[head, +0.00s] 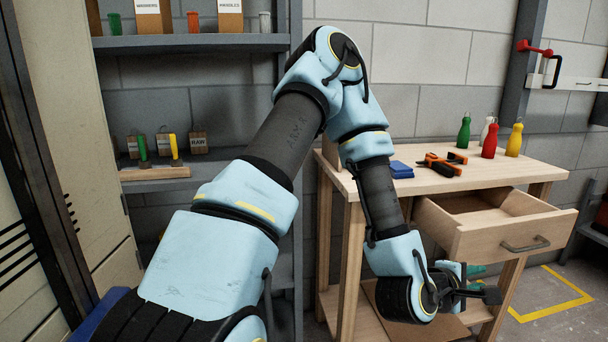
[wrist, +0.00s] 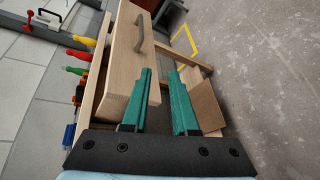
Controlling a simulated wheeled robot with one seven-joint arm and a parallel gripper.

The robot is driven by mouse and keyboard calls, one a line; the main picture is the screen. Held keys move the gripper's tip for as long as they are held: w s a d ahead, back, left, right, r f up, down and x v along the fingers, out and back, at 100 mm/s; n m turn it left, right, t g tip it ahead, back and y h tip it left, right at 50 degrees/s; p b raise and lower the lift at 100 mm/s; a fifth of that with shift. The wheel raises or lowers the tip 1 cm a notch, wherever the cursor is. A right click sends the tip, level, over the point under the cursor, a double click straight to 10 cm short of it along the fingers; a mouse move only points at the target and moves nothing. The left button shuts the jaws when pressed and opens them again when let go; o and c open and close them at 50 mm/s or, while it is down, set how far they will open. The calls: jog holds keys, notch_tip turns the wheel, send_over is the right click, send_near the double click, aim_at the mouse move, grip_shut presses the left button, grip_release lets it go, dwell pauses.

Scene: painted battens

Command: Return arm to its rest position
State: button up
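My arm reaches up, over and down in the head view, and my gripper (head: 478,283) hangs low in front of the wooden workbench, below the open drawer (head: 500,225). In the wrist view my gripper (wrist: 160,88) shows two green fingers standing apart with nothing between them. The drawer front (wrist: 127,60) is close beyond the left finger in that view; I cannot tell whether they touch. Part of the gripper is hidden behind my wrist in the head view.
A shelf (head: 190,42) with boxes and cups stands left. A board (head: 155,174) on the lower shelf bears green and yellow battens. Open floor lies right.

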jog(key=w+a+r+m+g+y+p, duration=0.1)
jog(key=w+a+m+y+p, duration=0.3)
jog(key=a, duration=0.6)
jog(key=w+a+r+m+g+y+p, duration=0.15)
jog(key=w+a+m+y, duration=0.35)
jog(key=a, duration=0.5)
jog(key=s+a+r+m+g+y+p, duration=0.1)
jog(key=a+r, duration=0.4)
jog(key=a, duration=0.5)
jog(key=s+a+r+m+g+y+p, duration=0.1)
jog(key=s+a+r+g+y+p, duration=0.1)
jog(key=a+r, duration=0.3)
jog(key=s+a, duration=0.1)
jog(key=a, duration=0.3)
jog(key=shift+s+a+r+m, duration=0.3)
jog(key=shift+s+a, duration=0.05)
jog(key=shift+a, duration=0.05)
